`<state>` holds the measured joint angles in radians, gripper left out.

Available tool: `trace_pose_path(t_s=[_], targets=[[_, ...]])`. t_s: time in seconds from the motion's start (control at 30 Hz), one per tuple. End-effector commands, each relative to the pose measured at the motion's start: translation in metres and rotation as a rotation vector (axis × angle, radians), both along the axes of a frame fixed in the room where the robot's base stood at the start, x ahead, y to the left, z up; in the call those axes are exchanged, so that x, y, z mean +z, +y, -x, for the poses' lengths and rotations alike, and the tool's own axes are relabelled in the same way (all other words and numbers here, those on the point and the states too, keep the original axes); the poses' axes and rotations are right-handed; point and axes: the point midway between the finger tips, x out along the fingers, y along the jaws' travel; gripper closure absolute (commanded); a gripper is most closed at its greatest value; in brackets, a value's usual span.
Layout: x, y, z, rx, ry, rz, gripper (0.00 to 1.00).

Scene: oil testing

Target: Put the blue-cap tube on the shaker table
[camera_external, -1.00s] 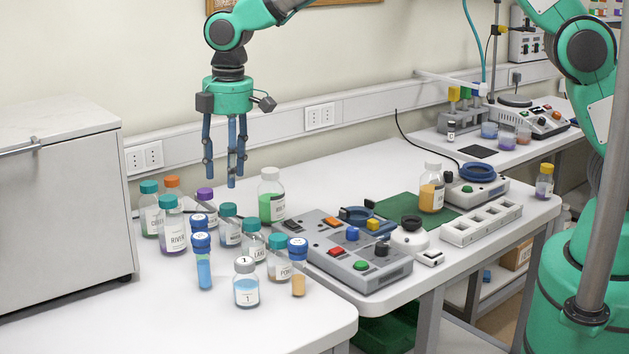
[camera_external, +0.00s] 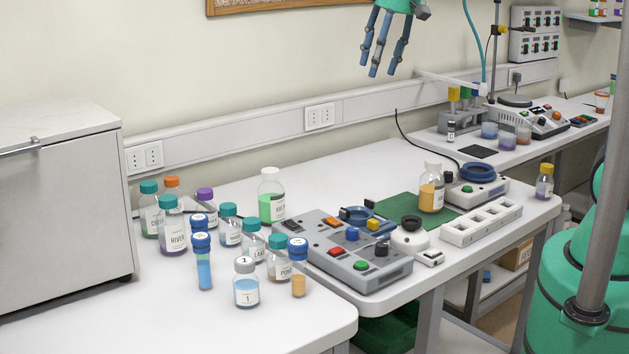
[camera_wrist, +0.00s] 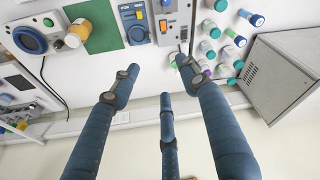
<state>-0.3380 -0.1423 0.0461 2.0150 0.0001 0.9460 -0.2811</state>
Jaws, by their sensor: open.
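Three slim tubes with blue caps stand upright on the left bench. One holds light blue liquid (camera_external: 204,270), one holds orange liquid (camera_external: 298,284), and the third is behind the first, its cap (camera_external: 199,220) showing. I cannot tell which device is the shaker table; a grey panel unit (camera_external: 345,255) with buttons and a blue ring stands right of the tubes, and a white device with a blue ring (camera_external: 478,172) stands farther right. My gripper (camera_external: 377,66) is open and empty, high above the bench near the back wall. Its fingers also spread in the wrist view (camera_wrist: 150,88).
Several teal-capped bottles, an orange-capped bottle (camera_external: 172,182) and a purple-capped bottle (camera_external: 206,196) crowd around the tubes. A white-capped bottle (camera_external: 246,290) stands in front. A grey cabinet (camera_external: 65,220) borders the left. The front left bench is clear.

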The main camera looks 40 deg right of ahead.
Motion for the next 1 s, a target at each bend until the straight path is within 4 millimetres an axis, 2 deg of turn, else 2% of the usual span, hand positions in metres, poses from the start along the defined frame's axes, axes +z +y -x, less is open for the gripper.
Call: trace_pose_path(t_s=[0.03, 0.2, 0.5, 0.8, 1.0], targets=[[0.006, -0.015, 0.011, -0.032, -0.012, -0.008, 0.55], [0.016, -0.057, 0.047, -0.138, -0.045, -0.033, 0.55], [0.019, -0.119, 0.116, -0.322, -0.102, -0.076, 0.55], [0.005, -0.164, 0.184, -0.499, -0.162, -0.118, 0.55], [-0.006, -0.178, 0.212, -0.574, -0.187, -0.136, 0.55]])
